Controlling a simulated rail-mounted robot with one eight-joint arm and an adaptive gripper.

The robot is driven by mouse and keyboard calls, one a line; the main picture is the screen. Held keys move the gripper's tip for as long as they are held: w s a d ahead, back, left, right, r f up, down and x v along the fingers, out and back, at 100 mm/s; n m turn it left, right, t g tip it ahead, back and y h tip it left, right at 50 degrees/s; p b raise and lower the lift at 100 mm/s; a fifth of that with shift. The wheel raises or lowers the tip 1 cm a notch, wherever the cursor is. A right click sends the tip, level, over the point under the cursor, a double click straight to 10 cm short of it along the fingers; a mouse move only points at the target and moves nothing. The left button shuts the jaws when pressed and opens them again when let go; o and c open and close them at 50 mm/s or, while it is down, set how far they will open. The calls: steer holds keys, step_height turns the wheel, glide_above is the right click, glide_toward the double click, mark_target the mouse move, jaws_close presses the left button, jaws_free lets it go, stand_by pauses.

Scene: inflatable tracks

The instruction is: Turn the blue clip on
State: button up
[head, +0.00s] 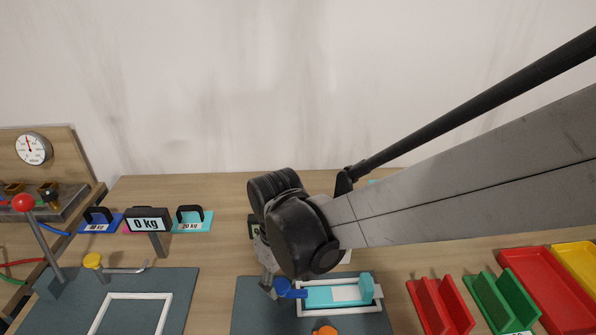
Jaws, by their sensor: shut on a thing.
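The blue clip (290,290) is at the left end of a cyan block (322,297) in a white frame on the dark grey mat. My gripper (269,284) is at the clip's left side and is shut on it. My wrist hides much of the gripper and the area behind it. The clip's exact angle is hard to tell at this size.
An orange part (325,331) is at the bottom edge. Red (440,305) and green (500,302) holders and a red tray (550,295) are to the right. A 0 kg display (148,221), weights and a red-knobbed lever (40,235) stand left.

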mark_target(282, 285)
steer(key=shift+n, duration=0.3)
stand_by(0.4)
steer(key=o, duration=1.2)
steer(key=shift+c, duration=0.2)
step_height(282, 285, up, 12)
steer(key=shift+d, duration=0.1)
steer(key=s+d+m+t, duration=0.2)
steer(key=d+m, duration=0.3)
steer(key=d, duration=0.8)
steer(key=s+d+m+t, duration=0.3)
steer(key=d+m+t, duration=0.2)
steer(key=d, duration=0.7)
steer(key=shift+s+d+r, duration=0.3)
steer(key=shift+d+r, duration=0.1)
steer(key=shift+r, duration=0.05)
